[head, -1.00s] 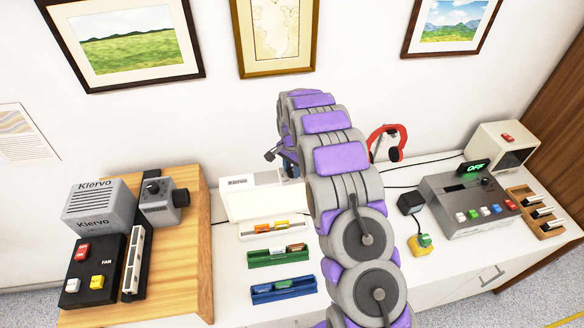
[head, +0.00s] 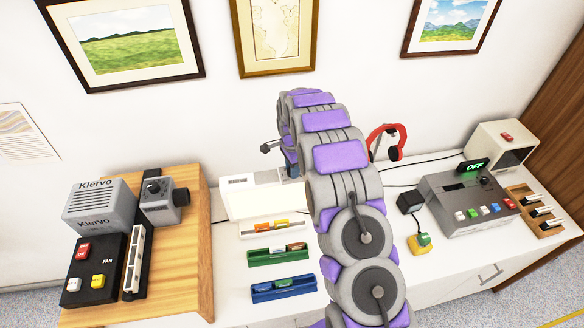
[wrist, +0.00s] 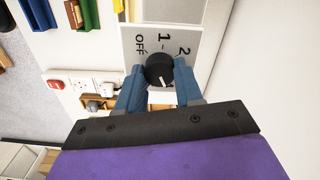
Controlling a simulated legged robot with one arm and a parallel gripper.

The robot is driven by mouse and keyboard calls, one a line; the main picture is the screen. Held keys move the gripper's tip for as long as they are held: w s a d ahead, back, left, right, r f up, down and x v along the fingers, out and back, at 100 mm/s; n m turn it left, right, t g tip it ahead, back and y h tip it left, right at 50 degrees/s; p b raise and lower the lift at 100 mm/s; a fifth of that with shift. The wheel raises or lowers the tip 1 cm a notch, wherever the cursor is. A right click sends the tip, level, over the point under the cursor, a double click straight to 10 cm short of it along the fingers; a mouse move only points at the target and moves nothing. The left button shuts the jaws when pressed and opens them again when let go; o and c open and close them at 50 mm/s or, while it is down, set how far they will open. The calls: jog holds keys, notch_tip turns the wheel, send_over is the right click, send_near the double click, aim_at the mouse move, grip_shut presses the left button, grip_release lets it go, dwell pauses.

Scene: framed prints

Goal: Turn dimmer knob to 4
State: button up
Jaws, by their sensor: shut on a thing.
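The dimmer knob (wrist: 157,72) is round and black and sits on a pale plate (wrist: 133,40) marked OFF, 1 and 2 in the wrist view. A short white line shows on the knob, toward the bottom of that view. The rest of the dial is hidden by my gripper. My gripper (wrist: 160,66) has two blue fingers, one on each side of the knob, and is shut on it. In the head view my arm hides the knob, and only a little of my gripper shows at the wall.
Green (head: 278,254) and blue (head: 284,289) trays lie left of my arm. A wooden board (head: 180,270) with a fan switch box is at left. Framed prints hang above.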

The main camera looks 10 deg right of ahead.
jog(key=shift+w+r, duration=0.15)
jog(key=shift+r, duration=0.05)
jog(key=o, duration=1)
jog(key=shift+f, duration=0.15)
jog(key=shift+o, duration=0.2)
notch_tip(320, 180, up, 17)
